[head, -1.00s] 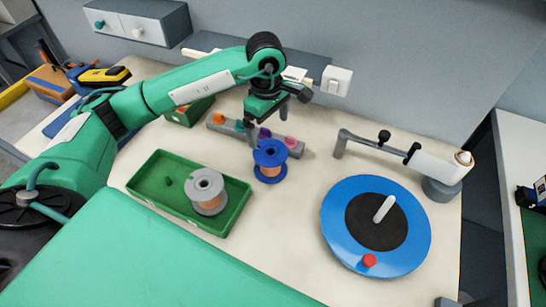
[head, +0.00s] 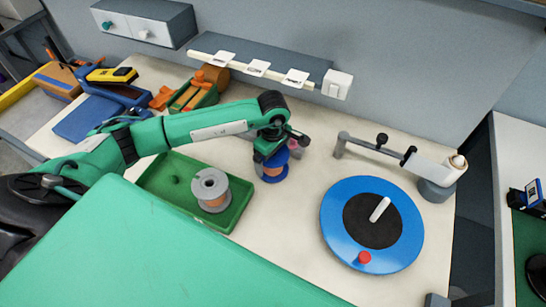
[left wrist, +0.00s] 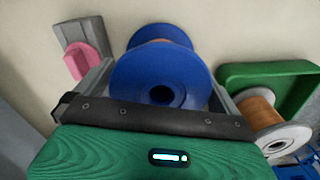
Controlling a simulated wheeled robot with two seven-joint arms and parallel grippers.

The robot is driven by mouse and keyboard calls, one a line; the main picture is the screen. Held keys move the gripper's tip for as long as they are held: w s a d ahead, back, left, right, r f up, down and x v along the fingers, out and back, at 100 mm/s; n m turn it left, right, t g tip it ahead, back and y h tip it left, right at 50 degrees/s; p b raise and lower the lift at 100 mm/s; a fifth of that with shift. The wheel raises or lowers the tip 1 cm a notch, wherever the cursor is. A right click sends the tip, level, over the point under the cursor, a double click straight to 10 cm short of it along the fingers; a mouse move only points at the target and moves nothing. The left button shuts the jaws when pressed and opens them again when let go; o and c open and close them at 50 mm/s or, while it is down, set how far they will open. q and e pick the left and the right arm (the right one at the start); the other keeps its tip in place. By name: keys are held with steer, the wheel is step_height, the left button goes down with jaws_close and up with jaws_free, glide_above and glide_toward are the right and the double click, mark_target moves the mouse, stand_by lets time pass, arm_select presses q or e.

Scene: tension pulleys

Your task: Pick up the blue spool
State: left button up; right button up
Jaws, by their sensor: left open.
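The blue spool (head: 274,170), wound with copper-coloured wire, stands on the bench right of the green tray. My left gripper (head: 268,160) is over it and hides part of it in the head view. In the left wrist view the blue spool (left wrist: 150,80) lies between the two open fingers of my left gripper (left wrist: 158,85), its round flange and dark centre hole facing the camera. I cannot tell whether the fingers touch it. My right gripper is not in view.
A green tray (head: 236,213) holds a grey spool (head: 210,188) close left of the blue spool. A blue turntable (head: 335,225) with a white peg stands to the right, and a grey arm fixture (head: 360,144) stands behind it. A pink-topped grey block (left wrist: 80,55) is near the left finger.

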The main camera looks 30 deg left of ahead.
arm_select(q)
steer(key=shift+f, duration=0.55)
steer(key=c, duration=1.3)
steer(key=shift+w+r, duration=0.1)
